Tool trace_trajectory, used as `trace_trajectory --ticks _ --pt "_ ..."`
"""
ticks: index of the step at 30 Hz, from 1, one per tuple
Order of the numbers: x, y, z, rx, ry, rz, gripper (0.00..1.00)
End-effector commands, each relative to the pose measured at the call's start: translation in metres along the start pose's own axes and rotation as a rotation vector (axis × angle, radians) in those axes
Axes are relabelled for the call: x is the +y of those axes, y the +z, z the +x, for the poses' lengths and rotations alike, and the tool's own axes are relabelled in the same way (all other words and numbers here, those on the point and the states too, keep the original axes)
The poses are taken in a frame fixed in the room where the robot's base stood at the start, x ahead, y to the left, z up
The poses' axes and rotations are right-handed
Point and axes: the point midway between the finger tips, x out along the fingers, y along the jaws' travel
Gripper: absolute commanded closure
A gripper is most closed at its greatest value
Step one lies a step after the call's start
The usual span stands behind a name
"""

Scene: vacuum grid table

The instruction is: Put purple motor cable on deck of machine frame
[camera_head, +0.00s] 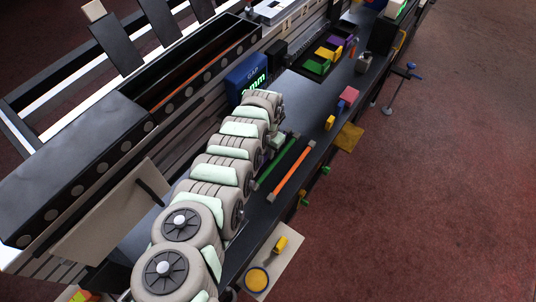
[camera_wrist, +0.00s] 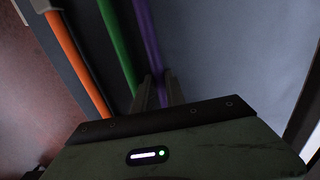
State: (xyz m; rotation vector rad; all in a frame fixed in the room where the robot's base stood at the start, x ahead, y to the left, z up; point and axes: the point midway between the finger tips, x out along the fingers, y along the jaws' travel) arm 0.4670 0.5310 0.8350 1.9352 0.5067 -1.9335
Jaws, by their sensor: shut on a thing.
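The purple motor cable (camera_wrist: 148,40) runs between the two fingers of my gripper (camera_wrist: 160,88) in the wrist view, and the fingers are shut on it. Its lower part is hidden by the gripper body, and I cannot tell whether it touches the surface below. In the head view my arm hides the purple cable and the fingertips. A long dark frame with a row of round holes (camera_head: 122,146) stands at the left of the head view; I cannot tell for sure whether its top is the deck.
A green cable (camera_head: 278,163) and an orange cable (camera_head: 292,172) lie side by side on the dark table beside my arm. A blue gap display box (camera_head: 246,76) stands behind the arm. A tray with coloured blocks (camera_head: 318,67) is farther back. A red-and-blue block (camera_head: 347,97) sits near the right edge.

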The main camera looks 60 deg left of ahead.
Motion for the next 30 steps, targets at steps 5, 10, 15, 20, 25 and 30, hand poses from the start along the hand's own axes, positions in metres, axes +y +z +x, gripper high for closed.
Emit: trace_trajectory --ticks 5,10,15,20,25,30 --pt "0.0 0.0 -0.001 0.0 0.0 0.0 1.0" --pt "0.0 0.0 0.002 0.0 0.0 0.0 0.8" --pt "0.0 0.0 0.002 0.0 0.0 0.0 0.75" --pt "0.0 0.0 0.0 0.0 0.0 0.0 0.75" --pt "-0.001 0.0 -0.017 -0.001 0.001 0.0 0.75" --pt "-0.002 0.0 -0.043 -0.001 -0.002 0.001 0.75"
